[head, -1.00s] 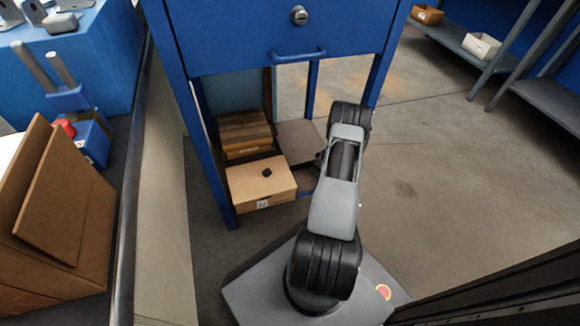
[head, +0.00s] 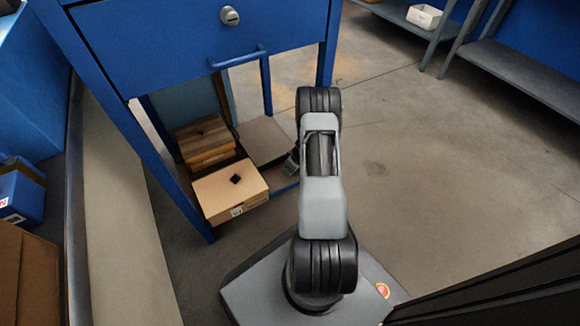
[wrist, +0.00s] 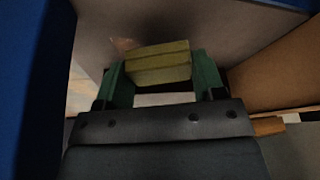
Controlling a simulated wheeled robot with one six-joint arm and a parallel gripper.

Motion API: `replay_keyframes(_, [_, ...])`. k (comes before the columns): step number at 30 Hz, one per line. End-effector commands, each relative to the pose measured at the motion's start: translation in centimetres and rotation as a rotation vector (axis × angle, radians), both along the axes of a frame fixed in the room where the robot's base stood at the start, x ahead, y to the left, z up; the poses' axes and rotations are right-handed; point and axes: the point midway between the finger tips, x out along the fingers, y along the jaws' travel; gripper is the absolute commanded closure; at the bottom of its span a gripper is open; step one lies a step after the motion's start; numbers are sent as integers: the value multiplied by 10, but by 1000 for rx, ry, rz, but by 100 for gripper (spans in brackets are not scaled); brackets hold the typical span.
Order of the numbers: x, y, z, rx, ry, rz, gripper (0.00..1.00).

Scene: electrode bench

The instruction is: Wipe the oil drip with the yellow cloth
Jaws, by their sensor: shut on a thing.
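The yellow cloth (wrist: 158,62) is a folded, block-like pad in the wrist view. My gripper (wrist: 158,76) is shut on it, with a green finger at each side. A faint brownish mark (wrist: 124,44), which may be the oil drip, shows on the grey surface just beyond the cloth's upper left edge. I cannot tell whether the cloth touches that surface. In the head view only a small part of my gripper (head: 291,163) shows left of my arm, by the bench's lower shelf; the cloth and the mark cannot be made out there.
The blue bench (head: 190,45) has a drawer above and a low shelf. A cardboard box (head: 230,190) with a small black item and a brown wooden box (head: 204,143) sit left of a bare grey shelf area (head: 263,141). The floor (head: 430,190) at right is clear.

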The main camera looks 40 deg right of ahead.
Motion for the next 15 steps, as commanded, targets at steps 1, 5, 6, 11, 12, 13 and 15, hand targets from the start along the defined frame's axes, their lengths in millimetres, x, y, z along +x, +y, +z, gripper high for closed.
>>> replay_keyframes(1, [4, 7, 0, 0, -1, 15, 59])
replay_keyframes(5, [9, 17, 0, 2, -1, 38, 59])
replay_keyframes(6, [10, 18, 1, 1, -2, 42, 59])
replay_keyframes(11, [11, 19, 15, 0, -2, 44, 59])
replay_keyframes(12, [10, 18, 20, 1, -2, 43, 59])
replay_keyframes(13, [10, 18, 23, 1, -2, 43, 59])
replay_keyframes(15, [9, 16, 30, 1, -1, 39, 59])
